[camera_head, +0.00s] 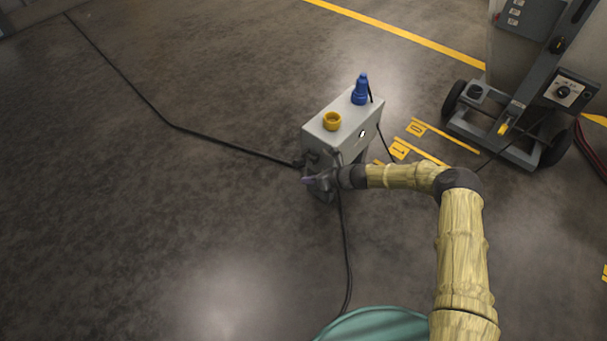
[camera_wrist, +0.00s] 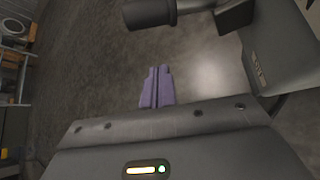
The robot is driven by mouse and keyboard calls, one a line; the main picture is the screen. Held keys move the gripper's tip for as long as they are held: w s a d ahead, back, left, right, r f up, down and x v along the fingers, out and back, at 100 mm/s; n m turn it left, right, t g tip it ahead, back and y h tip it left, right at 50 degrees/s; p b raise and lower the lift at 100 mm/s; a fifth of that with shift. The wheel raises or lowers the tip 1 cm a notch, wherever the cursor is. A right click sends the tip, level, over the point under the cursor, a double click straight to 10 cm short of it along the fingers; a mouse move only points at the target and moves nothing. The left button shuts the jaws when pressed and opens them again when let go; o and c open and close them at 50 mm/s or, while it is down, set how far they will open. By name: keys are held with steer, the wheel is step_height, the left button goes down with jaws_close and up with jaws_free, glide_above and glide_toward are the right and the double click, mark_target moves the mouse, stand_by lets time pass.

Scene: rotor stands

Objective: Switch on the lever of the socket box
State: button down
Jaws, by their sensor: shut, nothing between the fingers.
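The socket box (camera_head: 345,141) is a light grey box standing on the floor. It has a yellow round socket (camera_head: 332,120) and a blue plug (camera_head: 361,92) on top. My gripper (camera_head: 308,180) is at the box's near left end, low down, its purple fingers pointing left. In the wrist view the fingers (camera_wrist: 157,86) are shut together and empty. A dark cylindrical part (camera_wrist: 149,12) projects left from a grey body (camera_wrist: 285,42) beyond the fingertips, apart from them. I cannot tell whether this part is the lever. My wrist hides part of the box's lower front.
A black cable (camera_head: 230,146) runs left from the box across the floor. Another cable (camera_head: 347,255) trails toward me. A grey wheeled machine (camera_head: 530,110) stands at right, with yellow floor markings (camera_head: 400,148) between. The floor at left is largely clear.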

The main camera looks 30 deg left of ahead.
steer(key=p+v, duration=0.2)
steer(key=v, duration=0.6)
steer(key=shift+w, duration=0.3)
steer(key=shift+a, duration=0.1)
